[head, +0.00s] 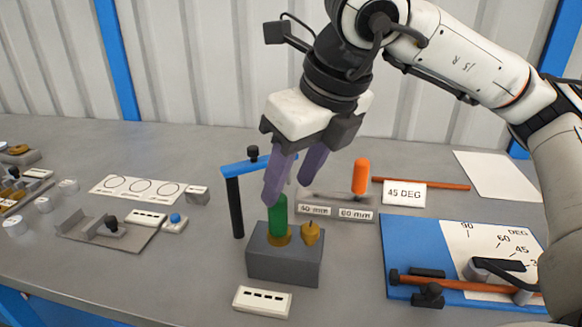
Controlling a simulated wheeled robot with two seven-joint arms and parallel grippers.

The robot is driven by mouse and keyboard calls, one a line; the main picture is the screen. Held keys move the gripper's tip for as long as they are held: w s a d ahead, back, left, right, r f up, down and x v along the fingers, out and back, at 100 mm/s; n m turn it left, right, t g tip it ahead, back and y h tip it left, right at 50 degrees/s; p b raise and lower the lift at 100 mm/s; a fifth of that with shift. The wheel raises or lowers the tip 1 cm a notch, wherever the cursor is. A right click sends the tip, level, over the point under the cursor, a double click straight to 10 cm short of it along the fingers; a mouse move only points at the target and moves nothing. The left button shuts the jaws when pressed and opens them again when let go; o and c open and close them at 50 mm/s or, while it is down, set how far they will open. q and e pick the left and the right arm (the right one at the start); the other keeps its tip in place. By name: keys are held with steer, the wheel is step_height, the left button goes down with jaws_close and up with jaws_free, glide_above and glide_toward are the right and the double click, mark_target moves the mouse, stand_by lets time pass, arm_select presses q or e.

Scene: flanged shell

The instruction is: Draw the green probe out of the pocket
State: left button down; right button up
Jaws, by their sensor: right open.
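The green probe (278,214) stands upright in the pocket of a grey block (284,265), with a brass-coloured collar (281,237) around its base. Its lower end is hidden inside the block. My right gripper (290,188) comes down from the upper right with two purple fingers. It is open, with the fingers spread, and its near fingertip is close to the top of the green probe. I cannot tell whether it touches the probe. My left gripper is not in view.
A brass plug (311,233) sits beside the probe on the block. A blue-topped stand (237,200) with a black post is close on the left. An orange-handled tool (361,177) stands behind right, and a blue angle board (400,250) lies right. A white label (262,302) lies in front.

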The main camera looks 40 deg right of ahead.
mark_target(282, 199)
steer(key=x, duration=0.7)
steer(key=shift+w+f, duration=0.15)
steer(key=shift+f, duration=0.25)
steer(key=shift+a, duration=0.1)
jaws_close()
steer(key=shift+r+p, duration=1.65)
steer(key=shift+r, duration=1.9)
